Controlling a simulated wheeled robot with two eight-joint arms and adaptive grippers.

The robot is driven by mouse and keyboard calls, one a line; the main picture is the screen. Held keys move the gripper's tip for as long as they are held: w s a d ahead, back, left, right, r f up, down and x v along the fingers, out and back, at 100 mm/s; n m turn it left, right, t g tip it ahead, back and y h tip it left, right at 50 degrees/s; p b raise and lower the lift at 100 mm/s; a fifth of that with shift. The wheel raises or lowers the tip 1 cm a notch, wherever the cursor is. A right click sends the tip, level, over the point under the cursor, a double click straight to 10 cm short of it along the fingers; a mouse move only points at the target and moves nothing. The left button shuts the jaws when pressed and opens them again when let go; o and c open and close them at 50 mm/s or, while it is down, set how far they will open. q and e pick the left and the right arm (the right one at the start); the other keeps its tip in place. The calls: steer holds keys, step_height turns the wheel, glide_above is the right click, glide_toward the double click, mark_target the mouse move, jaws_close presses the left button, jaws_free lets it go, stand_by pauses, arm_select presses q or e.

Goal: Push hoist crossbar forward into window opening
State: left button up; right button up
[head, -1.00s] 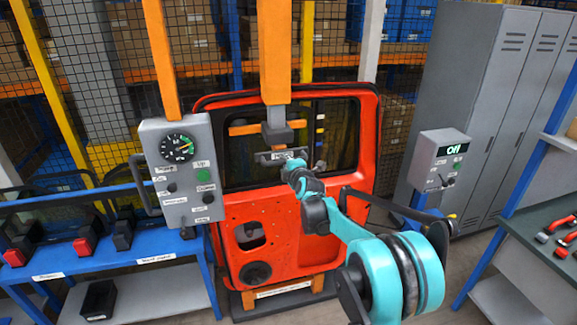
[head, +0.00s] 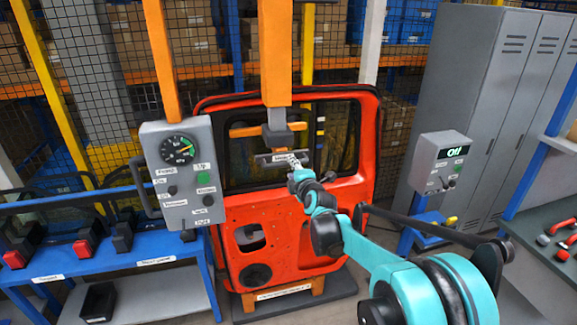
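The hoist crossbar (head: 270,159) is a short dark grey labelled bar. It hangs below a grey block on an orange column, in front of the upper window opening (head: 238,163) of the red-orange door (head: 222,205). My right gripper (head: 296,162) is at the right part of the crossbar, at about its height. The fingers are small and partly hidden by my own wrist, so I cannot tell whether they are open or shut, or whether they touch the bar. My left gripper is not in view.
A grey control box (head: 182,188) with a gauge hangs left of the door. A blue bench (head: 100,263) stands at left. At right are grey lockers (head: 475,100), a box reading "Off" (head: 440,162) and a tool table (head: 545,235). A wire mesh fence stands behind.

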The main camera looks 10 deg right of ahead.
steer(key=shift+v, duration=2.3)
